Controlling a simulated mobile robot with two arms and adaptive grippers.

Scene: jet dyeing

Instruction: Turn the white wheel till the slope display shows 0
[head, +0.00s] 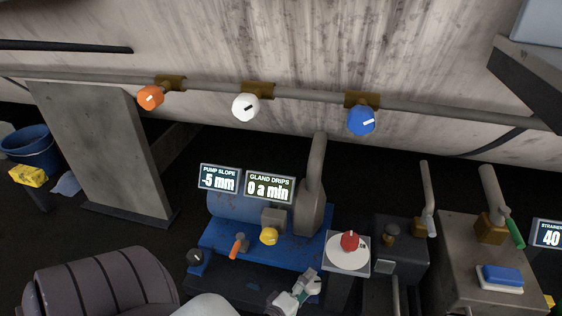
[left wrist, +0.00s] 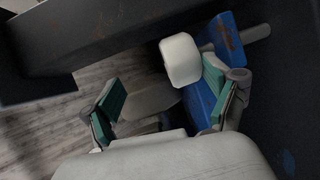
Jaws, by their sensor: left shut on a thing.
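The white wheel (left wrist: 180,60) shows in the left wrist view as a rounded white block at the end of the blue pump base. My left gripper (left wrist: 162,80) has its green-padded fingers on either side of it. The right-hand pad is against or very near the wheel; a gap shows toward the other pad. In the head view my left gripper (head: 300,288) is low at the front edge of the pump base, hiding most of the wheel. The pump slope display (head: 219,179) reads -5 mm. My right gripper is not in view.
The gland drips display (head: 269,187) reads 0 a min. A yellow knob (head: 269,236) and an orange handle (head: 236,246) are on the pump. A red knob (head: 349,241) on a white plate is to the right. Another white knob (head: 245,107) hangs on the pipe behind.

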